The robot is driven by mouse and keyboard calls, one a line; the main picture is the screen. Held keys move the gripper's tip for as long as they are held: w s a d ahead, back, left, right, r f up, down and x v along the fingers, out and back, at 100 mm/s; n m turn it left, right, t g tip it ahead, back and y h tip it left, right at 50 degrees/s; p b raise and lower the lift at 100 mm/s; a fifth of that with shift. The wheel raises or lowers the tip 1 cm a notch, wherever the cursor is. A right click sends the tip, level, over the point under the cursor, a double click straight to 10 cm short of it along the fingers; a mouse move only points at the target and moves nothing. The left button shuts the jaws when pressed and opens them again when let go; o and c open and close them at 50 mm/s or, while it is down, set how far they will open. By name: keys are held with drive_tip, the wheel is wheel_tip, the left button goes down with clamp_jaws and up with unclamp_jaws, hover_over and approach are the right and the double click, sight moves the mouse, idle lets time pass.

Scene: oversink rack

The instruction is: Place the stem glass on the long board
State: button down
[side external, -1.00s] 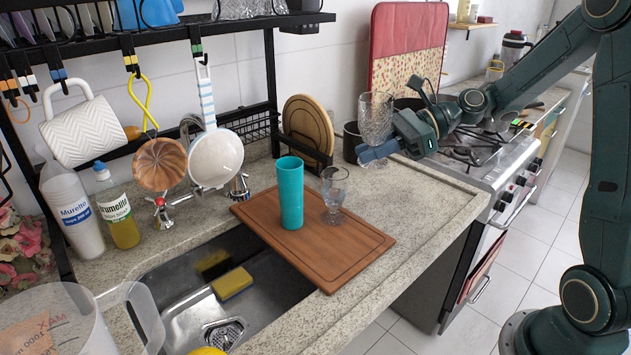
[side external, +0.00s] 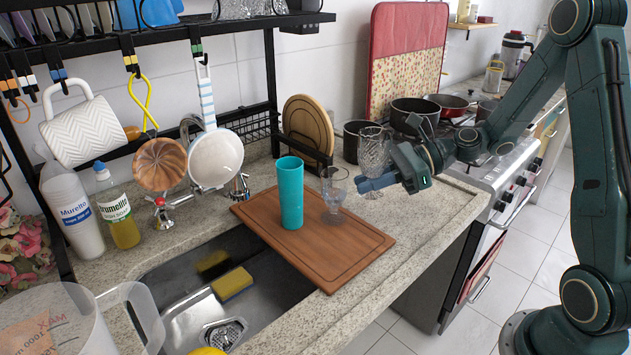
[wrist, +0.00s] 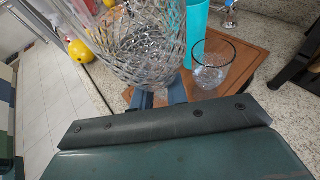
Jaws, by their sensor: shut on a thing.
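A clear cut-crystal stem glass (side external: 374,152) is held upright by my gripper (side external: 372,183), whose fingers are shut on its stem. In the side view it is right of the long wooden board (side external: 335,262), above the counter; the gap below its foot is hard to judge. In the wrist view the patterned bowl of the held glass (wrist: 140,45) fills the upper middle, above my fingers (wrist: 160,99). The board (wrist: 250,57) lies partly over the sink. A teal cup (side external: 290,193) and another clear glass (side external: 334,188) stand on it; the glass is near the board's far right side.
The board's front right part is bare. The sink (side external: 225,305) with a yellow sponge (side external: 233,284) opens left of it. A stove with pots (side external: 414,113) stands behind my gripper. The black rack (side external: 271,90) with hanging utensils is at the back left.

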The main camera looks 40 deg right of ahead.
hover_over(364, 238)
wheel_tip(364, 238, down, 8)
drive_tip(key=shift+f, duration=0.2)
drive_tip(key=shift+f, duration=0.15)
drive_tip(key=shift+f, duration=1.75)
drive_tip(key=shift+f, duration=0.1)
drive_tip(key=c, duration=1.4)
unclamp_jaws()
drive_tip(key=shift+s+d+r, duration=0.1)
drive_tip(key=shift+s+r, duration=0.05)
drive_tip(key=shift+r, duration=0.05)
drive_tip(key=shift+v, duration=5.8)
